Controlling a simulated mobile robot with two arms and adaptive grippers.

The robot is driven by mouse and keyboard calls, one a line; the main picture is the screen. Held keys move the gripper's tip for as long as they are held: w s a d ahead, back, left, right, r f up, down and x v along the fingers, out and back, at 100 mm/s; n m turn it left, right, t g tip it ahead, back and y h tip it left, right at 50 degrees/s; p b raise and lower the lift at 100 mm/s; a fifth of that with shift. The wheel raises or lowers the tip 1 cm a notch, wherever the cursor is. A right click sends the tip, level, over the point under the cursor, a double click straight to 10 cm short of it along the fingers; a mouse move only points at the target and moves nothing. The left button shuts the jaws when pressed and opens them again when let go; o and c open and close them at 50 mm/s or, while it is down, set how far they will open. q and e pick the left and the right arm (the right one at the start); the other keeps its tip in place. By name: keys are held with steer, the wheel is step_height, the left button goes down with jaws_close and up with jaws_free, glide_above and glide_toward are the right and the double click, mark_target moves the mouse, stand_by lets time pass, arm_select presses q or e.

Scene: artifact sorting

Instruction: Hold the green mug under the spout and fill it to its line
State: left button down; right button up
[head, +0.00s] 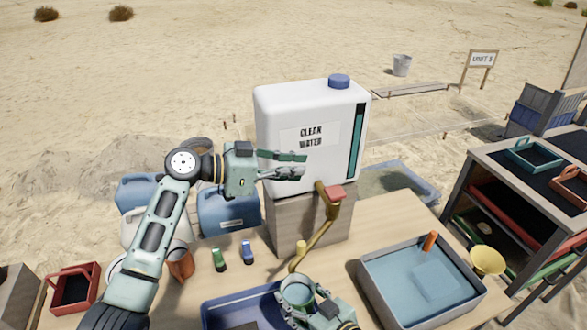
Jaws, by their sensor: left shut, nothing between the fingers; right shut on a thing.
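The white water container (305,110), labelled "CLEAN WATER", stands on a wooden block (310,228). Its tap has a red handle (334,194) and a brass spout (318,238) running down and to the left. The green mug (297,291) is below the spout's lower end, with its opening facing up. My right gripper (302,312) is shut on the mug at the table's front. The mug's water level and line cannot be made out. My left gripper (300,164) is shut and empty in front of the container, above and left of the red handle.
A blue tray (232,311) lies below and left of the mug. A grey basin of water (376,290) stands to the right. Blue jugs (228,212), a green bottle (219,259) and a blue bottle (247,252) stand left. A shelf with trays (530,190) is at the far right.

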steer(key=s, duration=0.1)
steer(key=s+d, duration=0.1)
steer(key=s, duration=0.1)
steer(key=s+p, duration=0.1)
steer(key=s, duration=0.1)
steer(key=shift+s+d+r, duration=0.1)
steer(key=shift+s+d, duration=0.05)
steer(key=shift+d, duration=0.25)
